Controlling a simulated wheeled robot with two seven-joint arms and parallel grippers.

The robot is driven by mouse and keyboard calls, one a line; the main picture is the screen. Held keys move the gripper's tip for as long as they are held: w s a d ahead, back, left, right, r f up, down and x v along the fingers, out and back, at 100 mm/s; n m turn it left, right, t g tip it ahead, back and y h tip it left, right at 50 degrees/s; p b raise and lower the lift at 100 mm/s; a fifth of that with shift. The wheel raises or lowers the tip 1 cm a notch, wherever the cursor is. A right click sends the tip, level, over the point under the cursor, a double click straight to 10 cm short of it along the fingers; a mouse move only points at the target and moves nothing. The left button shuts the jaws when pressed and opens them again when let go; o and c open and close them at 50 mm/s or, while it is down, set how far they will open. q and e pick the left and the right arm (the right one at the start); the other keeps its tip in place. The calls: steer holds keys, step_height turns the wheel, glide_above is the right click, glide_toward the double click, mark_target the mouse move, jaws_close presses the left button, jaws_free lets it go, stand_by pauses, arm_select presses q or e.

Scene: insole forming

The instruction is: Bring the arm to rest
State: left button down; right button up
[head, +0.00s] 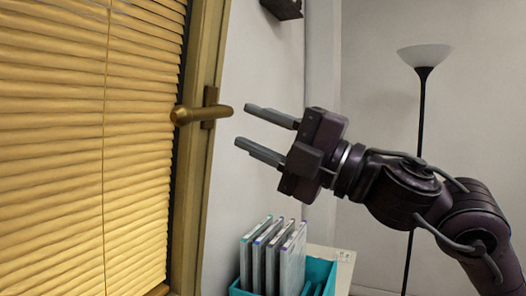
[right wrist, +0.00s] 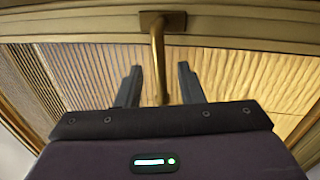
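My right gripper (head: 258,132) is in the middle of the head view, its arm coming in from the right. Its two fingers are apart, with nothing between them in the head view, and point left at a brass door handle (head: 200,113). The fingertips are a little short of the handle. In the right wrist view the gripper (right wrist: 158,80) is open, and the handle's lever (right wrist: 158,62) shows between the lines of the fingers. I cannot tell the exact depth gap there. My left gripper is not in view.
A wooden door frame (head: 200,170) and slatted blinds (head: 80,150) fill the left. A teal bin (head: 318,272) with several upright grey folders (head: 272,258) stands below the gripper. A floor lamp (head: 424,56) stands at the right. A dark box (head: 284,8) is on the wall above.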

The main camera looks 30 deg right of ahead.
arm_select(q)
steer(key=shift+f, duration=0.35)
arm_select(e)
steer(key=shift+s+d+f, duration=0.2)
steer(key=shift+s, duration=0.1)
steer(key=shift+w, duration=0.1)
